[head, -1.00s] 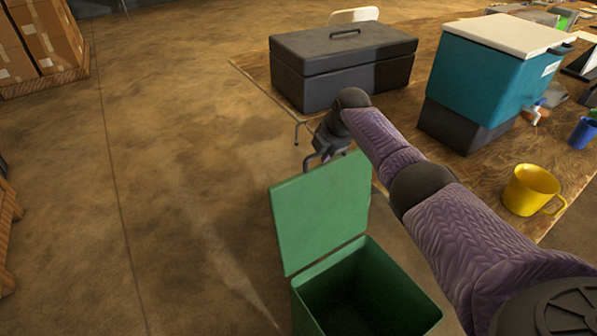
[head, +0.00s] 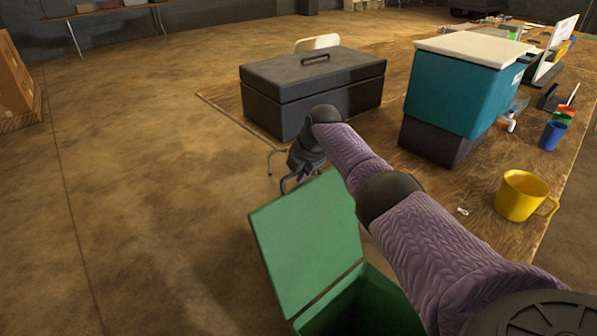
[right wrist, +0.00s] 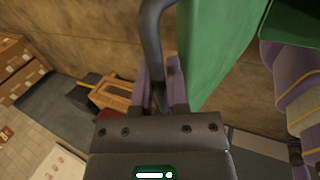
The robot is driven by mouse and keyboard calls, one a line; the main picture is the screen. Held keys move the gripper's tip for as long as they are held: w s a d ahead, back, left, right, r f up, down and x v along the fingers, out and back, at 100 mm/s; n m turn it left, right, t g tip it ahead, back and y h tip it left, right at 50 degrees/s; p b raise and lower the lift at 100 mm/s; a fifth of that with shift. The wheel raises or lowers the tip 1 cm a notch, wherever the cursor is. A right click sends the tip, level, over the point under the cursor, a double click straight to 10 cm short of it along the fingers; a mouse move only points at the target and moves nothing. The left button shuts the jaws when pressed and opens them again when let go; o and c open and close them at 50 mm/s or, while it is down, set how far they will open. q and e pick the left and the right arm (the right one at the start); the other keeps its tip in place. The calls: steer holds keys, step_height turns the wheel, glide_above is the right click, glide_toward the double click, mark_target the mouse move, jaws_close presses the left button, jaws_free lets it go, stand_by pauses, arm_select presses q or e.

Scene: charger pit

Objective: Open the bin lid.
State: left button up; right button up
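The green bin (head: 365,305) stands at the bottom middle of the head view, its dark inside showing. Its green lid (head: 306,240) is raised and stands up from the far left rim; it also shows as a green panel in the right wrist view (right wrist: 220,45). My right gripper (head: 297,178) is at the back of the lid near its upper edge. In the right wrist view, its two purple fingers (right wrist: 162,88) sit close on either side of a dark curved handle bar (right wrist: 152,35) beside the lid and appear shut on it. My left gripper is out of view.
The wooden table (head: 480,220) to the right bears a dark toolbox (head: 315,90), a teal cooler (head: 460,90), a yellow mug (head: 521,195) and a blue cup (head: 552,135). Open floor (head: 140,180) lies to the left. Cardboard boxes (head: 14,80) stand at the far left.

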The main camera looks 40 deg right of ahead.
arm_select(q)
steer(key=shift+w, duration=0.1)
arm_select(e)
steer(key=o, duration=0.4)
steer(key=p+v, duration=0.3)
steer(key=v, duration=0.1)
steer(key=shift+w, duration=0.15)
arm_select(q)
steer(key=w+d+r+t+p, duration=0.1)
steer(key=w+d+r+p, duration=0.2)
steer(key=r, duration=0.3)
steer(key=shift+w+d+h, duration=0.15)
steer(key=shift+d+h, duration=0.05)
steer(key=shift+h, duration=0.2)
arm_select(e)
steer(key=v, duration=0.6)
steer(key=shift+a+r, duration=0.1)
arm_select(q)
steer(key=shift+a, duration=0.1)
